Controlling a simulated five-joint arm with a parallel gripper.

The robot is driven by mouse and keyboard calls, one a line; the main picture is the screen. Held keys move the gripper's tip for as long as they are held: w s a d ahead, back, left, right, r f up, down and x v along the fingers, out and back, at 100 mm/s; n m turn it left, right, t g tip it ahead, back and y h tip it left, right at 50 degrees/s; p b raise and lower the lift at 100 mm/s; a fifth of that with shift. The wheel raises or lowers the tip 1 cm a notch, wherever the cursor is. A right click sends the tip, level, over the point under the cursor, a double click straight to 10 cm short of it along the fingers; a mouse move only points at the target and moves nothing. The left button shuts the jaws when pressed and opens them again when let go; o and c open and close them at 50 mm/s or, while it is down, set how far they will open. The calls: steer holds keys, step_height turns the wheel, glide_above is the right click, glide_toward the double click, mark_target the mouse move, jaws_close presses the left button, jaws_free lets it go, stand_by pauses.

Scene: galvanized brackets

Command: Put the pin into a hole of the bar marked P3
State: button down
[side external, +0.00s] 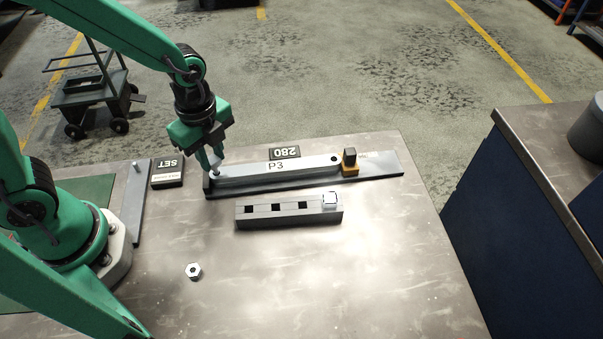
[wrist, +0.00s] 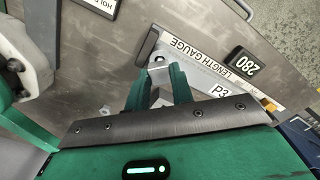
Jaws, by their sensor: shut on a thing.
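The light grey bar marked P3 (side external: 304,165) lies flat on a dark gauge rail, with a round hole showing at its right end. Its label also shows in the wrist view (wrist: 218,91). My gripper (side external: 215,171) is over the left end of the bar, pointing down. In the wrist view, its green fingers (wrist: 158,88) are closed on a pale metal piece, which appears to be the pin (wrist: 159,75).
An orange stop with a dark block (side external: 350,162) stands at the bar's right end. A grey rack (side external: 265,220) with square pockets lies in front, a pale piece (side external: 330,199) in its right pocket. A loose nut (side external: 194,270) lies nearer. A grey plate with a peg (side external: 138,205) is left.

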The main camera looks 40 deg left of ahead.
steer(key=shift+f, duration=1.15)
stand_by(1.5)
steer(key=c, duration=1.1)
jaws_free()
steer(key=shift+c, duration=0.2)
steer(key=shift+r, duration=0.1)
steer(key=shift+r, duration=2.9)
